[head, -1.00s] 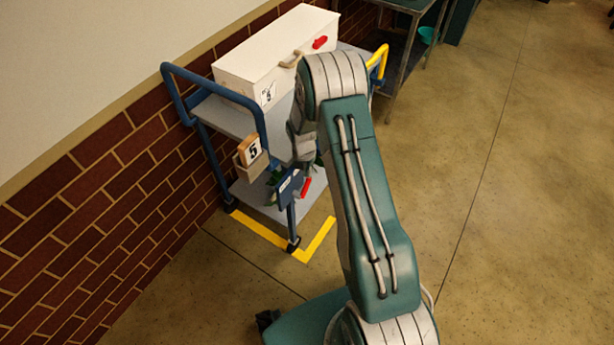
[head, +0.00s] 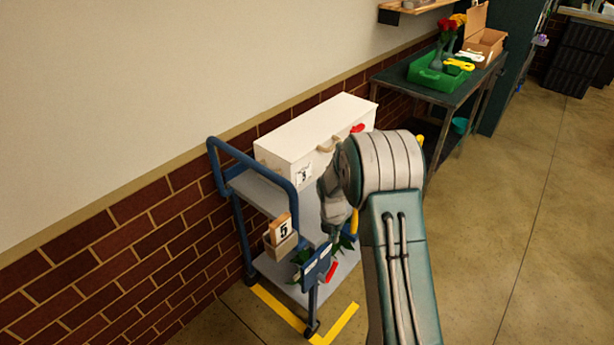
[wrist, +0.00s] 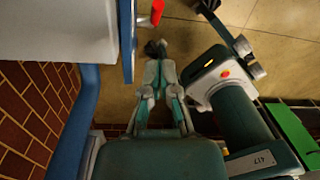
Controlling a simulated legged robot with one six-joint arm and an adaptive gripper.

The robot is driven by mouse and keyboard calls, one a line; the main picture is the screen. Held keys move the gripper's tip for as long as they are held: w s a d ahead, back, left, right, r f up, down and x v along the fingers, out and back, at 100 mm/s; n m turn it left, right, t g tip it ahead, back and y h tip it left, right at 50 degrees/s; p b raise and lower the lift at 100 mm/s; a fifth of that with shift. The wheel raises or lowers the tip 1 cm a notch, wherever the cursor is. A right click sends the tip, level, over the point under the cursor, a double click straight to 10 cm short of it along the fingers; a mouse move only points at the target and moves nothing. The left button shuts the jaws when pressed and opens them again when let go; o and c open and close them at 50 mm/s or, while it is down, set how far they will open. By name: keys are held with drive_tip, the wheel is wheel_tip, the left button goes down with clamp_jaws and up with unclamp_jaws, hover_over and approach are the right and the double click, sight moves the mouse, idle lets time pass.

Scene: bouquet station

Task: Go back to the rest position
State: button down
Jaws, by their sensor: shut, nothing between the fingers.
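My gripper (wrist: 157,75) shows in the wrist view with its fingers closed together and nothing held between them. In the head view my folded arm covers the right side of the blue cart (head: 244,152), and the fingertips are hard to make out there. In the wrist view the gripper points toward open floor, beside a blue cart rail (wrist: 88,100) and a red-handled item (wrist: 156,12).
A white box (head: 300,140) sits on the cart's top. Yellow tape (head: 280,307) marks the floor. A table with a green crate (head: 430,80) stands behind. Floor at right (head: 520,230) is clear.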

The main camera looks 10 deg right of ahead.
drive_tip(key=s+a+r+m+t, duration=0.1)
drive_tip(key=s+r+m, duration=0.25)
drive_tip(key=r, duration=0.45)
drive_tip(key=s+a+r+m+t, duration=0.1)
drive_tip(key=s+r+m, duration=0.2)
drive_tip(key=r+m, duration=0.3)
drive_tip(key=s+a+r+m+t, duration=0.1)
drive_tip(key=s+a+r+m, duration=0.15)
drive_tip(key=r, duration=0.65)
drive_tip(key=s+a+r+m+t, duration=0.1)
drive_tip(key=s+r+m, duration=0.3)
drive_tip(key=s+m, duration=0.3)
drive_tip(key=s+a+r+m+t, duration=0.1)
drive_tip(key=s+r+m, duration=0.3)
drive_tip(key=s+m, duration=0.4)
drive_tip(key=s+t, duration=0.1)
drive_tip(key=s, duration=0.4)
drive_tip(key=shift+r+y, duration=0.2)
drive_tip(key=shift+y, duration=0.2)
drive_tip(key=shift+a, duration=0.1)
